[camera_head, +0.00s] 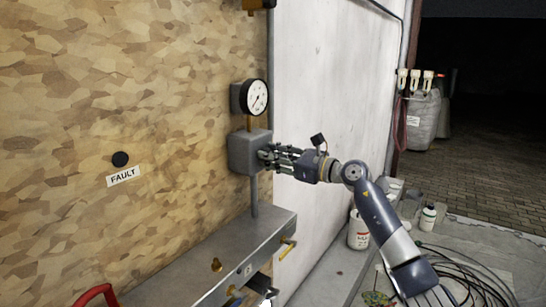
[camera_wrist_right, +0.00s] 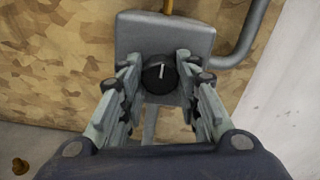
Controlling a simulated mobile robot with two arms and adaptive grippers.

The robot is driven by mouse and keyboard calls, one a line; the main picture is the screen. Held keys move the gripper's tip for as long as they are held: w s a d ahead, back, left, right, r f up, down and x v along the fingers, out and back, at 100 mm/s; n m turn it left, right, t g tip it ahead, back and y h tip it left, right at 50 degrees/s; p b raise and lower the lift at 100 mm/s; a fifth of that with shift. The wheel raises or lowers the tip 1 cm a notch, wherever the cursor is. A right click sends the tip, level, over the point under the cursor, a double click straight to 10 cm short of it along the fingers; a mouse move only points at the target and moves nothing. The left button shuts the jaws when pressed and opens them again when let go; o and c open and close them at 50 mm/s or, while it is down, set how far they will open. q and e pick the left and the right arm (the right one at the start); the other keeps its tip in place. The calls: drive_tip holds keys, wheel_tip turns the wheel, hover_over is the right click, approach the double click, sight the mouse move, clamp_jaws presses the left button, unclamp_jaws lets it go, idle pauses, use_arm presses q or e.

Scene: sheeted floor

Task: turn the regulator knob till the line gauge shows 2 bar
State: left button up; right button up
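The regulator is a grey box (camera_head: 245,152) on a pipe against the chipboard wall. Its black knob (camera_wrist_right: 159,74) has a white line pointing nearly straight up in the right wrist view. The round white line gauge (camera_head: 256,97) sits above the box; its dark needle is too small to read. My right gripper (camera_head: 266,156) reaches the box from the right. In the right wrist view its fingers (camera_wrist_right: 160,86) stand apart on either side of the knob, with gaps visible, so it is open around it. In the head view the knob is hidden.
A grey metal ledge (camera_head: 225,262) with a yellow-handled valve (camera_head: 288,247) lies below the regulator. A black button (camera_head: 120,159) and a FAULT label (camera_head: 123,176) are on the wall at left.

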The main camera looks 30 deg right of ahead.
idle(0.3)
drive_tip(key=m+p, duration=0.4)
drive_tip(key=m, duration=0.1)
drive_tip(key=m+p, duration=0.4)
drive_tip(key=m, duration=0.2)
drive_tip(key=shift+r+m+p, duration=0.2)
drive_tip(key=shift+m+p, duration=0.1)
drive_tip(key=shift+p, duration=0.05)
drive_tip(key=shift+f+m+p, duration=0.1)
drive_tip(key=shift+m+p, duration=0.7)
drive_tip(key=shift+m, duration=0.3)
drive_tip(key=o, duration=1.1)
drive_tip(key=shift+c, duration=0.2)
drive_tip(key=shift+f, duration=0.1)
